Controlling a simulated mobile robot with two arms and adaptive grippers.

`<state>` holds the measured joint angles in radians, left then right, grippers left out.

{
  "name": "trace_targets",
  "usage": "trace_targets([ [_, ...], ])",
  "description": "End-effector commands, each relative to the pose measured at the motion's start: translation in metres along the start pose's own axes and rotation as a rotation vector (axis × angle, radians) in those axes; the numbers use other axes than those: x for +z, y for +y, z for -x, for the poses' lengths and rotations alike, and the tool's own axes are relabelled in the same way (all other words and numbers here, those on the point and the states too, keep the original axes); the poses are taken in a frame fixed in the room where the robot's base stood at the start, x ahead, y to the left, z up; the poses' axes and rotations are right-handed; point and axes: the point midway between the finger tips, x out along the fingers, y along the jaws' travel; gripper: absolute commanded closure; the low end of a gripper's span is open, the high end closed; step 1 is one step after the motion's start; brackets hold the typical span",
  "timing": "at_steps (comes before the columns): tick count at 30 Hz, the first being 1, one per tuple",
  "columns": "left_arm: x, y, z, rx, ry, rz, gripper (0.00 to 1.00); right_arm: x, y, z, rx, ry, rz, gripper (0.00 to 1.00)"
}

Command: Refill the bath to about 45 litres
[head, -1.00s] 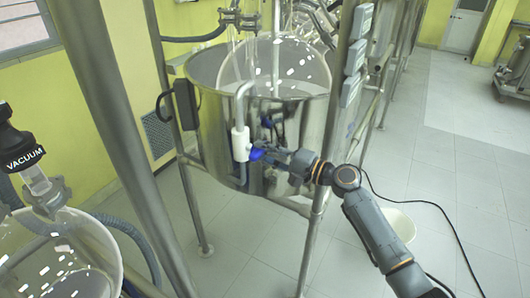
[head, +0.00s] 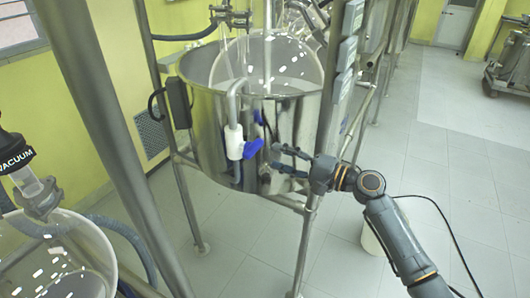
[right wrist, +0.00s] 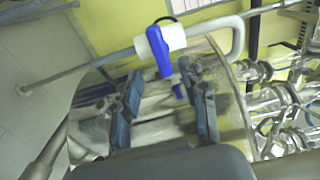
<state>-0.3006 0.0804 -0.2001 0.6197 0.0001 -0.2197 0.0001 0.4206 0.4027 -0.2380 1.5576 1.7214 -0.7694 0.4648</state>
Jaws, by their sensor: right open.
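The steel bath (head: 210,125) stands in a metal frame, with a round glass vessel (head: 290,65) inside it. I cannot make out its water level. A pipe with a white valve body (head: 234,142) runs down the bath's outer wall. The valve's blue handle (head: 253,148) points right, towards my right gripper (head: 277,158). That gripper is open and empty, just right of the handle and apart from it. In the right wrist view the blue handle (right wrist: 160,52) hangs from the white valve (right wrist: 168,38), beyond the open fingers (right wrist: 164,82). My left gripper is not in view.
A frame post (head: 312,190) stands close to my right gripper, and another post (head: 100,130) crosses the left side. A second vessel (head: 95,240) with a vacuum fitting (head: 20,165) is at lower left. A pale bucket (head: 375,238) stands behind my right arm.

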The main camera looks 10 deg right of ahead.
Motion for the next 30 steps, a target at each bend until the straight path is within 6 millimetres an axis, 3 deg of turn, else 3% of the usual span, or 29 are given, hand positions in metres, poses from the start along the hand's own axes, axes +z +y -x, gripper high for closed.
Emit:
trace_targets([
  [3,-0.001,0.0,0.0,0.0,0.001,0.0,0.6,0.0,0.001,0.025,0.002,0.0,0.0,0.57],
  [9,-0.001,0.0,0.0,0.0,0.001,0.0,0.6,0.0,0.001,0.048,0.001,-0.001,-0.001,0.57],
  [25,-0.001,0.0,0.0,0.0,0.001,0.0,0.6,0.0,0.001,0.052,0.001,0.0,-0.001,0.57],
  [28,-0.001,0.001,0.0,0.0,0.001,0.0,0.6,-0.004,0.015,0.053,0.024,0.02,-0.002,0.57],
  [30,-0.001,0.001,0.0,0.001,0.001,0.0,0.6,-0.011,0.041,0.054,0.066,0.056,0.001,0.57],
])
